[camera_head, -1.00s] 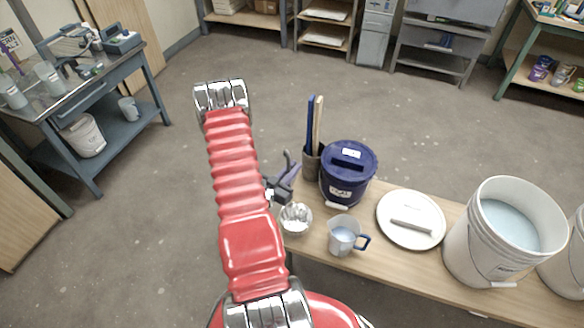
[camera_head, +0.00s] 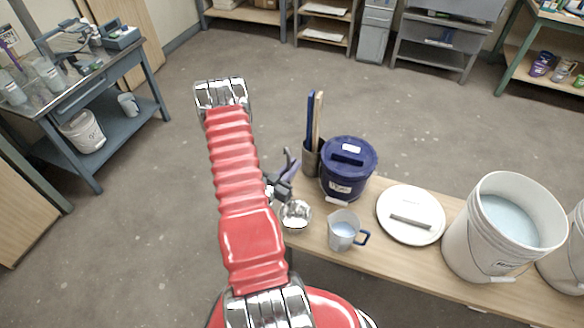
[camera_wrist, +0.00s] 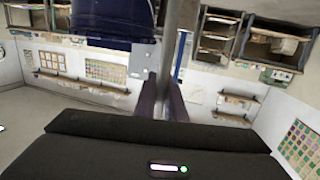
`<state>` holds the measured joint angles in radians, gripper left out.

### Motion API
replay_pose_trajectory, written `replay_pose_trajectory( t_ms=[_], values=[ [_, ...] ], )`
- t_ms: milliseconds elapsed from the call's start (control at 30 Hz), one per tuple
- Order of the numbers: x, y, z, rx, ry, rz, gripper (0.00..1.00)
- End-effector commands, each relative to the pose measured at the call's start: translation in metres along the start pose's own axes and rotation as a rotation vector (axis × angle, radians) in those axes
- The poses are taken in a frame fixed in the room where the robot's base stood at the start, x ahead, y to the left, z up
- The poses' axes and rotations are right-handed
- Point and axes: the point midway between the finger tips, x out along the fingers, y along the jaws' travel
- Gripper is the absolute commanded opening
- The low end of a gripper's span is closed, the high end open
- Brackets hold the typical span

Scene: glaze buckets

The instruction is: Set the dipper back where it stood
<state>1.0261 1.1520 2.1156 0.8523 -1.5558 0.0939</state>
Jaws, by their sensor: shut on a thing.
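The dipper shows in the head view as a shiny metal bowl (camera_head: 296,216) at the left end of the wooden table, beside the measuring jug. I cannot tell whether its bowl touches the table. My gripper (camera_head: 289,169) is just above and behind the bowl, left of the navy bucket. In the wrist view the dipper's grey metal handle (camera_wrist: 182,42) stands between my purple fingers (camera_wrist: 163,103), which are shut on it. In the head view the handle is mostly hidden by my gripper.
A lidded navy bucket (camera_head: 346,181) and a holder (camera_head: 311,160) with a blue and a wooden stick stand close to my gripper. The clear jug (camera_head: 343,232), a white lid (camera_head: 411,215) and a large white bucket (camera_head: 490,250) fill the table to the right.

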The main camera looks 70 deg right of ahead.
Motion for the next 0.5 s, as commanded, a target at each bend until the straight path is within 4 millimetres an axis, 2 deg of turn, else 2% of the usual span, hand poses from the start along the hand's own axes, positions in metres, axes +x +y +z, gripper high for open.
replay_pose_trajectory(
  t_ms=[133, 167, 400, 500],
  values=[
    [0.0002, 0.0, 0.0022, 0.0, 0.0, 0.0, 0.0],
    [0.0002, -0.0001, 0.0023, 0.0, 0.001, 0.0, 0.11],
    [0.0002, 0.0, 0.0021, 0.0, 0.0, 0.0, 0.28],
    [0.0001, 0.0, 0.0021, 0.0, 0.0, 0.0, 0.32]
  ],
)
